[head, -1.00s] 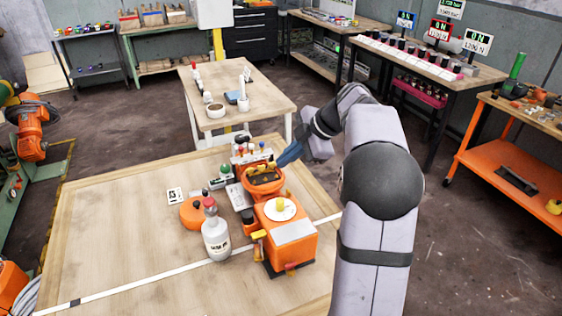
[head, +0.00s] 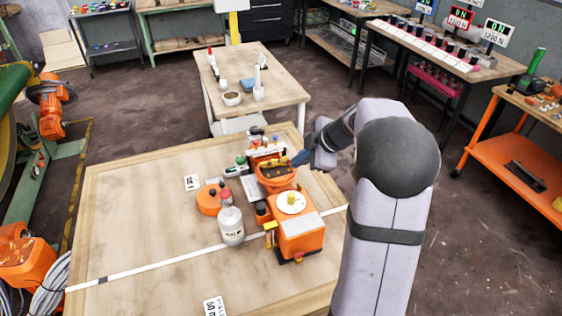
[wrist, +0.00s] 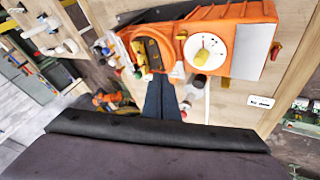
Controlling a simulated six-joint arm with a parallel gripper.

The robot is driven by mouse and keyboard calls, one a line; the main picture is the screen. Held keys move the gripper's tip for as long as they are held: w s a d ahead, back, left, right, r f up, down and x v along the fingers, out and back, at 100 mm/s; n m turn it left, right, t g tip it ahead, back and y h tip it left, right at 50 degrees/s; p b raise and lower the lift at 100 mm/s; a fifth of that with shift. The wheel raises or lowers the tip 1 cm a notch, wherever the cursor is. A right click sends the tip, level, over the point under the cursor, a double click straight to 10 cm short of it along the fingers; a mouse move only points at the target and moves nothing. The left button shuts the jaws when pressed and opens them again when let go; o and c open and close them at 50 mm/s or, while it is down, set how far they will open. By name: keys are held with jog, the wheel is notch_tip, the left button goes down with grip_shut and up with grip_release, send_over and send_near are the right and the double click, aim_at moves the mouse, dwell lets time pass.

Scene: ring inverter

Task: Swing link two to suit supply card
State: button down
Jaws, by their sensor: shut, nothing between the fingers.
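An orange machine (head: 300,238) stands on the near wooden table, with a white dial and yellow knob (head: 291,200) on top. At its far end is an open orange round housing (head: 277,183) with a dark inside and yellow pieces, the links it seems; which is link two I cannot tell. The housing also shows in the wrist view (wrist: 137,50). My gripper (head: 298,159) is shut and empty, its dark blue fingers (wrist: 161,80) at the housing's edge; contact is unclear. A small white card (head: 191,182) and a printed card (head: 214,306) lie on the table, their print unreadable.
A white bottle (head: 231,222) and an orange round part (head: 209,200) stand left of the machine. Several small items crowd behind the housing. The table's left side is clear. A second wooden table (head: 282,88) stands beyond.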

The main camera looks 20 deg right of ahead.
aim_at(277, 162)
jog(key=p+x, duration=0.3)
jog(key=x, duration=0.7)
jog(key=shift+a+p, duration=0.1)
jog(key=shift+p, duration=0.3)
jog(key=shift+w+d+r+p, duration=0.1)
jog(key=shift+w+p, duration=0.35)
jog(key=shift+w+d+r+p, duration=0.1)
jog(key=shift+w+p, duration=0.35)
jog(key=shift+w+d+f+p, duration=0.1)
jog(key=shift+w+d+p, duration=0.05)
jog(key=shift+w+p, duration=0.35)
jog(key=shift+w+d+f+p, duration=0.1)
jog(key=shift+w+p, duration=0.15)
jog(key=shift+w, duration=0.3)
jog(key=shift+w+f+b, duration=0.1)
jog(key=shift+b, duration=0.25)
jog(key=shift+w+d+f+n+b, duration=0.1)
jog(key=shift+w+n+b, duration=0.15)
jog(key=shift+b, duration=0.9)
jog(key=shift+d+n+y+b, duration=0.1)
jog(key=shift+n+y+b, duration=0.25)
jog(key=shift+b, duration=0.8)
jog(key=shift+w+b, duration=0.1)
jog(key=shift+b, duration=0.5)
jog(key=shift+d+r+b, duration=0.15)
jog(key=shift+r+b, duration=0.05)
jog(key=shift+b, duration=0.75)
jog(key=shift+r+b, duration=0.3)
jog(key=shift+b, duration=0.05)
